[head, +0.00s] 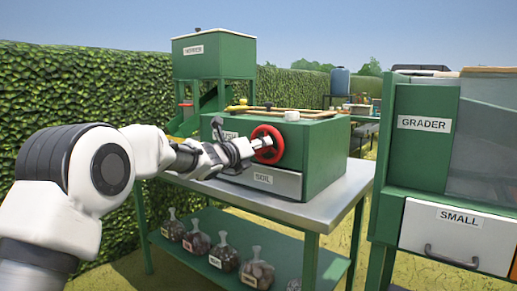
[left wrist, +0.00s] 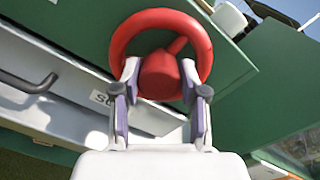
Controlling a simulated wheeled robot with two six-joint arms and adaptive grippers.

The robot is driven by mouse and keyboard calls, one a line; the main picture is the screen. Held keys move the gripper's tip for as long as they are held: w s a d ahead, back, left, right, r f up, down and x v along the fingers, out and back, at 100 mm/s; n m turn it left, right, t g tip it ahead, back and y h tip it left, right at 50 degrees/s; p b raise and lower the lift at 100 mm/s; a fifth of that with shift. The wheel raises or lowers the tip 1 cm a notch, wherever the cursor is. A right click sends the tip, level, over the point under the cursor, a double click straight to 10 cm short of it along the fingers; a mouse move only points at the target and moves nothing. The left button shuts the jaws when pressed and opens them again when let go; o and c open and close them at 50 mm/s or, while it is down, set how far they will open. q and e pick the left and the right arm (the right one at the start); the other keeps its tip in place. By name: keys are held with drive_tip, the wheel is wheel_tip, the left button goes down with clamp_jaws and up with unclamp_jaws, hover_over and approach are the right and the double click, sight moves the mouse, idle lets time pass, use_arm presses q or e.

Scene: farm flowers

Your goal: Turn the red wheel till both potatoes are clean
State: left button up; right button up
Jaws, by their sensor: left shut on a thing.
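The red wheel (head: 267,144) is on the front of a green washer box (head: 322,150) that stands on a metal-topped table. In the left wrist view the red wheel (left wrist: 203,42) fills the upper middle, with a red hub and spoke. My left gripper (head: 250,146) is at the wheel. In the left wrist view its two fingers (left wrist: 158,88) stand either side of the red hub and are shut on it. No potatoes can be made out in either view. My right gripper is not in view.
A drawer labelled SOIL (head: 263,181) is below the wheel. A green hopper (head: 214,55) stands behind. A grader (head: 424,150) with a drawer labelled SMALL (head: 455,234) is at the right.

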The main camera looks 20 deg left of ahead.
use_arm(q)
drive_tip(key=o, duration=1.1)
drive_tip(key=shift+o, duration=0.2)
drive_tip(key=v, duration=1.2)
